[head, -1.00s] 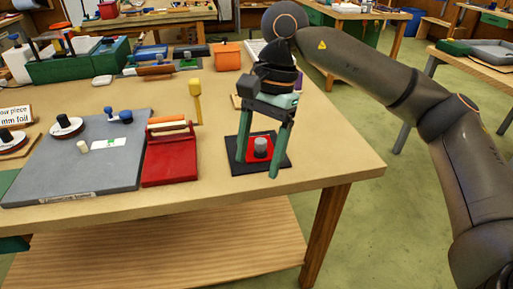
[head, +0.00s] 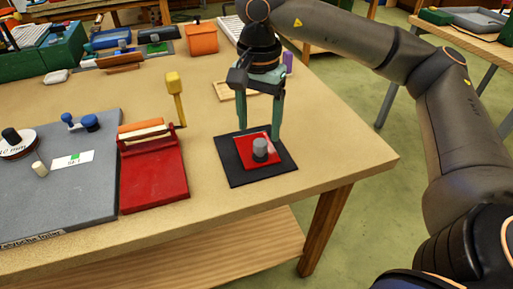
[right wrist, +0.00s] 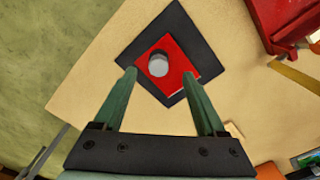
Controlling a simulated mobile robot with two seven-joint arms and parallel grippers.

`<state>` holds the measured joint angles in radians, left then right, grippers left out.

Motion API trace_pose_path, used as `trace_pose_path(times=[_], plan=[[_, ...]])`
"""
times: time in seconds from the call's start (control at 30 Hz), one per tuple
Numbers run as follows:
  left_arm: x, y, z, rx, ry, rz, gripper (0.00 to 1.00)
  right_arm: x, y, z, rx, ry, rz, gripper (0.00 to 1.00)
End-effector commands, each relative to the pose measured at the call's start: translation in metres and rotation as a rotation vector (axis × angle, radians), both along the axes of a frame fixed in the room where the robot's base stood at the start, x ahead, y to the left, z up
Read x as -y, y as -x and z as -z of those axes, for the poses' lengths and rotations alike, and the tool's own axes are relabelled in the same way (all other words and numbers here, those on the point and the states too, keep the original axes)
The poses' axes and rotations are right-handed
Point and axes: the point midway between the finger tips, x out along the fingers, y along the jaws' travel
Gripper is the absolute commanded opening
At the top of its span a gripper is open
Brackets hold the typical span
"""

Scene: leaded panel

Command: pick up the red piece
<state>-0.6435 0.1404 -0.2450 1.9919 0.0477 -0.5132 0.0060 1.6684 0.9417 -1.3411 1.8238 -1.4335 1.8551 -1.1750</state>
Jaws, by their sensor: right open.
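The red piece (head: 248,151) is a flat red square with a grey knob (head: 260,149) standing on it. It lies on a black square mat (head: 233,174) near the table's right corner. In the right wrist view the red piece (right wrist: 183,67) and its knob (right wrist: 158,65) show just beyond the fingertips. My right gripper (head: 259,135) is open and points down at the far side of the red piece, with nothing between its fingers. In the right wrist view its two green fingers (right wrist: 160,74) stand wide apart. My left gripper is not in view.
A red tool with rollers and a yellow-handled lever (head: 155,180) stands left of the mat. Further left is a grey board (head: 80,190) with knobs and a card. A wooden frame (head: 225,91) lies behind my gripper. The table edge is close on the right.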

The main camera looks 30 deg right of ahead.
Motion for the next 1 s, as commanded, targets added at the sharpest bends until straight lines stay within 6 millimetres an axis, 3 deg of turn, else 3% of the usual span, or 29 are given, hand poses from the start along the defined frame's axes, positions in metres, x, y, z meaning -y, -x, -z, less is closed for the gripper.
trace_pose_path(times=[0.17, 0.43, 0.73, 1.0], plan=[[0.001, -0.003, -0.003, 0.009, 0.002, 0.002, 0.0, 0.002, 0.0, 0.014, -0.001, 0.0, 0.0, 0.74], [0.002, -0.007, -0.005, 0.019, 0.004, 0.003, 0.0, 0.006, 0.0, 0.051, 0.0, -0.001, 0.0, 0.74], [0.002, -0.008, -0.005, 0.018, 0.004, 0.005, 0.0, 0.006, 0.0, 0.058, 0.001, -0.002, 0.0, 0.74], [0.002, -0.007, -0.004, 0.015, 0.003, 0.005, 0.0, 0.006, 0.0, 0.057, 0.001, -0.002, 0.0, 0.46]])
